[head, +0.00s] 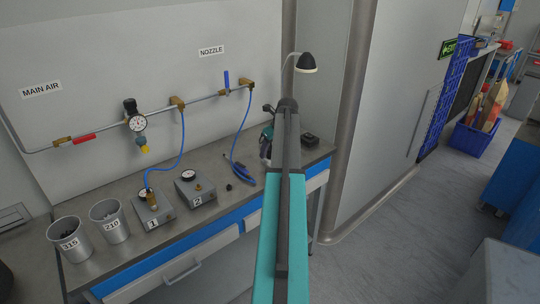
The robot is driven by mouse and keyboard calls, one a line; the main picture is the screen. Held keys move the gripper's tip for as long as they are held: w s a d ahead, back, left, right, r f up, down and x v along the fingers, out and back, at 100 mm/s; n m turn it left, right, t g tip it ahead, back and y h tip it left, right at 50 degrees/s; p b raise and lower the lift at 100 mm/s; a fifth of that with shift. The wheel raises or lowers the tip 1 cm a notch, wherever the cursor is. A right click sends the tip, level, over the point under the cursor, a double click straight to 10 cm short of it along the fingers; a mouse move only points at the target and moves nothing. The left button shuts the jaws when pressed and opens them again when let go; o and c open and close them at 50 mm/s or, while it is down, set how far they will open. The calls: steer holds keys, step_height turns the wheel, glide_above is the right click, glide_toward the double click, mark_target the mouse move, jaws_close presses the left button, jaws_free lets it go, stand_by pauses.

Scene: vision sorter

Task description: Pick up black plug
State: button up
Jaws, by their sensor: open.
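A small black piece (229,187), which looks like the black plug, lies on the grey metal workbench (215,215). It sits just right of the box labelled 2 (197,191), apart from it. My teal and black arm rises through the middle of the head view, to the right of the plug. A teal and dark part shows partly behind the arm at the bench's right end. I cannot make out my gripper's fingers there.
A box labelled 1 (153,210) and cups labelled 210 (110,221) and 315 (70,239) stand to the left. A blue hose (238,166) hangs onto the bench behind the plug. A black block (309,140) and a lamp (307,63) are at the right.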

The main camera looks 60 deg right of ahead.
steer(key=shift+c, duration=0.4)
steer(key=c, duration=1.2)
steer(key=shift+r, duration=0.1)
steer(key=shift+r+b, duration=0.55)
steer(key=shift+r, duration=0.85)
steer(key=shift+s+r, duration=0.1)
steer(key=shift+r, duration=0.2)
steer(key=s+a+b, duration=0.1)
steer(key=s+a, duration=0.1)
steer(key=s, duration=0.2)
steer(key=s+a+r+b, duration=0.1)
steer(key=s+a, duration=0.2)
steer(key=s, duration=0.2)
steer(key=s+a+b, duration=0.1)
steer(key=s+a, duration=0.1)
steer(key=s, duration=0.3)
steer(key=shift+a+r, duration=0.2)
steer(key=shift+a, duration=0.05)
